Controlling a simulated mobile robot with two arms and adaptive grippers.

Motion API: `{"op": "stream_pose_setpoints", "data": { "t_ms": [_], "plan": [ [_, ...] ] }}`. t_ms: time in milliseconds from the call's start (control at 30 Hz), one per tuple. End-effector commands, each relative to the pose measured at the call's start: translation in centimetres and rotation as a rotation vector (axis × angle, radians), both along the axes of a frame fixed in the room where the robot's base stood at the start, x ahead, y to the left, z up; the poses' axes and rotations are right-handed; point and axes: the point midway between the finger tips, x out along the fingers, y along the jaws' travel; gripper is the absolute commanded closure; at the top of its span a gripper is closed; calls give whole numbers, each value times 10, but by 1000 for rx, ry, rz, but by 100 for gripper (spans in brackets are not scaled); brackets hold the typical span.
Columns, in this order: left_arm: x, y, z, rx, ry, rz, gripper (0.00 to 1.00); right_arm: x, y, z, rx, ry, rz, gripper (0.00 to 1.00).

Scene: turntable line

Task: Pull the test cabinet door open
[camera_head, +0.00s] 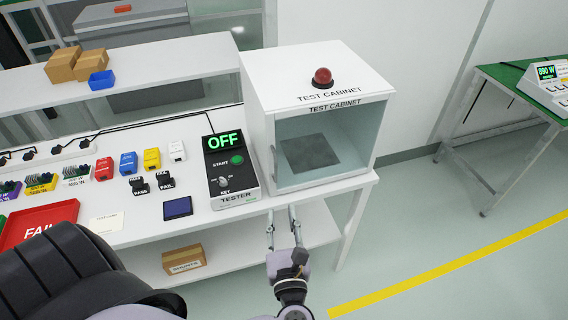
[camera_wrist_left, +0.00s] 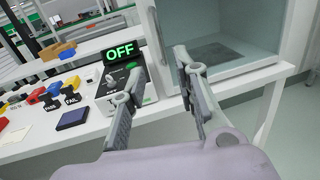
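The white test cabinet (camera_head: 258,120) stands at the right end of the workbench, with a red dome (camera_head: 322,77) on top. Its clear-windowed door (camera_head: 345,140) faces front and looks closed; a dark square plate (camera_head: 310,153) shows inside. A slim vertical handle (camera_head: 274,162) is at the door's left edge. My left gripper (camera_head: 282,212) is open and empty, just in front of the bench edge below the cabinet's front. In the left wrist view, the open fingers (camera_wrist_left: 155,72) point towards the cabinet's left side, and the door (camera_wrist_left: 215,35) is beyond the right finger. No contact is clear.
Left of the cabinet stands a black tester (camera_head: 235,190) reading OFF. Several coloured blocks, a blue-black pad (camera_head: 177,208) and a red FAIL tray (camera_head: 40,223) share the bench. A box (camera_head: 184,260) sits on the lower shelf.

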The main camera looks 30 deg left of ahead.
Motion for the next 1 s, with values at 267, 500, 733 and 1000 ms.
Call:
{"op": "stream_pose_setpoints", "data": {
  "t_ms": [267,500,733,1000],
  "plan": [
    [47,36,4,3,-3,0,72,-5,7,16,8,8,2,60],
    [87,69,3,1,-2,0,72,0,0,27,0,1,0,60],
    [116,91,1,-1,1,0,72,1,-5,34,-6,0,-3,60],
    [127,100,-1,-4,2,-1,72,2,-5,36,-5,-2,-3,60]
  ]
}}
